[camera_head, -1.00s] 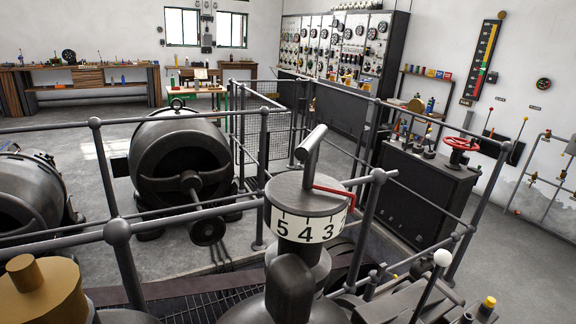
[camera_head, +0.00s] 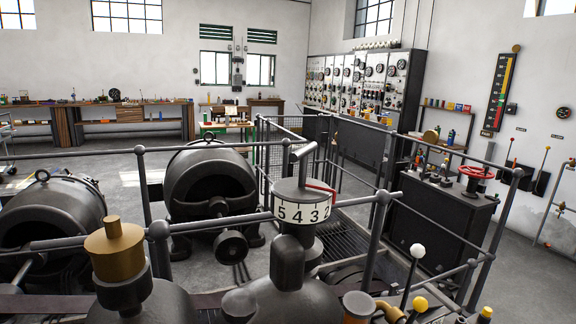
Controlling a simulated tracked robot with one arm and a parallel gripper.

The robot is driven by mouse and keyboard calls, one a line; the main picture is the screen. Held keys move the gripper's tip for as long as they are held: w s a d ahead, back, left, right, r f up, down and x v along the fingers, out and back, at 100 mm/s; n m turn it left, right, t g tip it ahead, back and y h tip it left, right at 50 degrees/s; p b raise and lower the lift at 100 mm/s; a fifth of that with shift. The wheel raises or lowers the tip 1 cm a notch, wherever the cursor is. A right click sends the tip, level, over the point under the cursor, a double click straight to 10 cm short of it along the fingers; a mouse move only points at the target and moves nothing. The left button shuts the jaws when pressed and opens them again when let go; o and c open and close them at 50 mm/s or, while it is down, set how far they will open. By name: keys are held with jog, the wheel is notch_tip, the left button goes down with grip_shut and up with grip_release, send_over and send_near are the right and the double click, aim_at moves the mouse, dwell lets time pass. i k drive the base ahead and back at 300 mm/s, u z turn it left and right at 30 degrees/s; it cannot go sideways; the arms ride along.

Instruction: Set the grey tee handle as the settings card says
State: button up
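The grey tee handle (camera_head: 305,152) stands on top of a dark round cap with a white number band (camera_head: 302,213). A red pointer (camera_head: 321,187) sits at the cap's right side, near the 3 and 2. The handle's bar is tilted up to the right. I cannot make out a settings card in this view. My gripper is not in view, and nothing is seen touching the handle.
Grey railings (camera_head: 160,230) run around the machine. A brass cap (camera_head: 114,240) stands at left, and white and yellow knobbed levers (camera_head: 417,250) at lower right. A red handwheel (camera_head: 476,172) sits on a dark cabinet (camera_head: 440,215). Dynamos (camera_head: 212,185) stand on open floor behind.

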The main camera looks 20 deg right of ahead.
aim_at(301, 154)
jog(key=z, duration=0.2)
jog(key=i, duration=0.9)
jog(key=u, duration=0.1)
